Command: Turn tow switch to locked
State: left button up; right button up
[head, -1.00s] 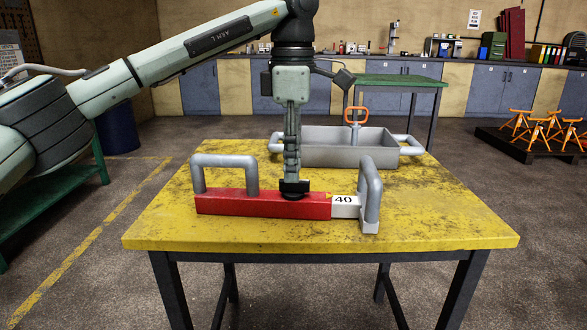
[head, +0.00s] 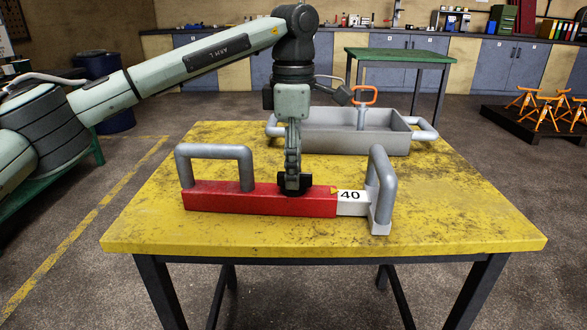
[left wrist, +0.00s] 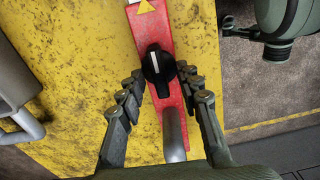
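The switch is a black knob (left wrist: 158,68) with a white line, set on top of a red bar (head: 250,200). In the left wrist view, the line runs roughly along the bar, towards a yellow triangle. The bar lies on the yellow table and has grey handles at both ends. My left gripper (left wrist: 160,82) points down over the bar. Its fingers are apart, one on each side of the bar close to the knob, with nothing visibly clamped. In the head view, the left gripper (head: 292,182) largely overlaps the knob, so contact cannot be told.
A grey tray (head: 345,143) with side handles and an orange-handled part (head: 364,96) stands behind the bar. A white end piece (head: 351,200) marked 40 adjoins the red bar. The yellow table (head: 450,225) is clear at front and right.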

pick_arm(q)
jog(key=shift+f, duration=0.35)
pick_arm(e)
jog(key=shift+w+d+r, duration=0.1)
jog(key=shift+w+d, duration=0.1)
jog(key=shift+w, duration=0.15)
pick_arm(q)
grip_shut()
pick_arm(e)
jog(key=shift+w, duration=0.1)
